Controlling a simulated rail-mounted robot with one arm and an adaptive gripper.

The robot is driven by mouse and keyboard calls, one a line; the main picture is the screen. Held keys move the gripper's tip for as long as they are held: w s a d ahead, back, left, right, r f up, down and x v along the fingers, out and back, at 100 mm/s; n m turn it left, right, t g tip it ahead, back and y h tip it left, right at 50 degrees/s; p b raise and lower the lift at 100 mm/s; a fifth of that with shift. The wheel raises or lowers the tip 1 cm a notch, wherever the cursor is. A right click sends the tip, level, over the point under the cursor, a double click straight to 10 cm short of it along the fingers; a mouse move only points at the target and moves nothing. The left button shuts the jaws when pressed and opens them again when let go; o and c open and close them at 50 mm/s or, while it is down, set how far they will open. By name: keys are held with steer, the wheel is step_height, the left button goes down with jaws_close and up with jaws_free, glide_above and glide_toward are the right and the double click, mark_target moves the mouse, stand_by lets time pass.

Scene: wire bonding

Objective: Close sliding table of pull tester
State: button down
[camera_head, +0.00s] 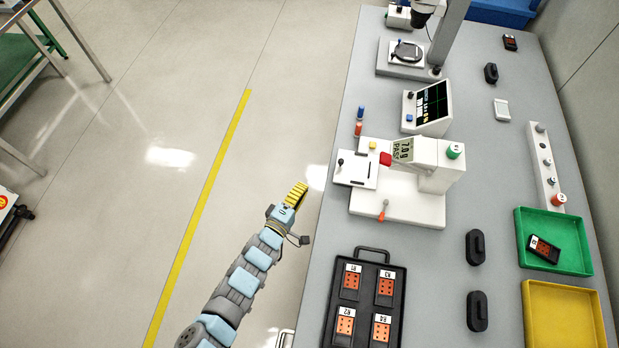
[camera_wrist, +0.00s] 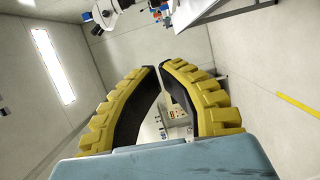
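The pull tester (camera_head: 426,203) is a white machine on the grey bench in the head view, with a "7.0 g PASS" display (camera_head: 403,149) and a green button (camera_head: 455,151). Its sliding table (camera_head: 362,174) is a white plate sticking out from the tester's left side, up to the bench edge, with a small black knob (camera_head: 341,162) at its outer end. My gripper (camera_head: 298,189) is left of the bench edge, apart from the plate. In the wrist view, its yellow fingers (camera_wrist: 159,68) come nearly together at the tips and hold nothing.
A black tray (camera_head: 365,254) with labelled orange parts lies on the near bench. A small monitor (camera_head: 431,110) stands behind the tester. Green (camera_head: 582,259) and yellow (camera_head: 564,316) bins lie at right. The floor left of the bench is clear around my arm.

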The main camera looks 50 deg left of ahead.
steer(key=shift+w+d+b+x, duration=0.15)
steer(key=shift+d+x, duration=0.3)
steer(key=shift+x, duration=1.6)
steer(key=shift+w+d+b+x, duration=0.15)
steer(key=shift+d+x, duration=0.3)
steer(key=shift+x, duration=1.6)
steer(key=shift+w+d+x, duration=0.2)
steer(key=shift+d+x, duration=0.25)
steer(key=shift+x, duration=1.6)
